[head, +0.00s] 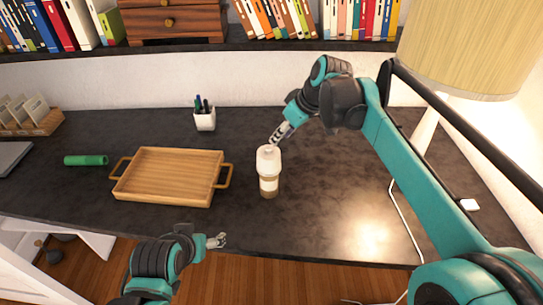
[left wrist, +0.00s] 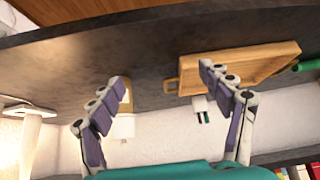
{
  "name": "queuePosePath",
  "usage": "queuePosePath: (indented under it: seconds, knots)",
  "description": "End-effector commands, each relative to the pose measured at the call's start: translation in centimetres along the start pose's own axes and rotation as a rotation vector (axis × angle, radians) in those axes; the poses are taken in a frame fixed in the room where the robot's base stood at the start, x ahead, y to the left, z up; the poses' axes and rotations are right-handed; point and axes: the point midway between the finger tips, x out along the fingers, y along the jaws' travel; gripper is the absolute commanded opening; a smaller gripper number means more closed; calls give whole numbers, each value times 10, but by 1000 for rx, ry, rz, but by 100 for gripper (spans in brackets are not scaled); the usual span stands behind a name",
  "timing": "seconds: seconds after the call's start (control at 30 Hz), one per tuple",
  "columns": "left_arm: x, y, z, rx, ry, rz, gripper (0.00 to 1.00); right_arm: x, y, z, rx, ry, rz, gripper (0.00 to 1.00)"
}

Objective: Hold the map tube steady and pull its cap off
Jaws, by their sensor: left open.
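The map tube (head: 268,180) stands upright on the dark desk, brown and white, with a white cap (head: 268,155) on top. In the left wrist view the tube (left wrist: 126,98) shows upside down, partly behind a finger. My right gripper (head: 277,137) is at the cap's upper edge, its fingertips close to or touching the cap; I cannot tell whether it grips. My left gripper (head: 218,241) is low by the desk's front edge, left of and nearer than the tube. In the left wrist view its fingers (left wrist: 163,80) are spread with nothing between them.
A wooden tray (head: 170,196) with handles lies left of the tube. Bare desk lies right of the tube.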

Motion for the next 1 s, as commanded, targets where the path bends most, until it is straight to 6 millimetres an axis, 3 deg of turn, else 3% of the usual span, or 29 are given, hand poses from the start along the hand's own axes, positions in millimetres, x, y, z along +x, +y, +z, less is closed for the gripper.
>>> queuePosePath:
  seconds: [0.3, 0.5, 0.73, 1.0]
  knots:
    - [52, 48, -76, 96, 183, 109, 78, 0, 0, 1, 2, 0, 2, 34]
    - [89, 85, -114, 149, 316, 177, 78, 0, 0, 1, 2, 0, 2, 34]
    - [123, 122, -138, 189, 449, 232, 78, 0, 0, 1, 3, 0, 2, 34]
    - [140, 140, -146, 205, 522, 256, 78, 0, 0, 1, 3, 0, 2, 34]
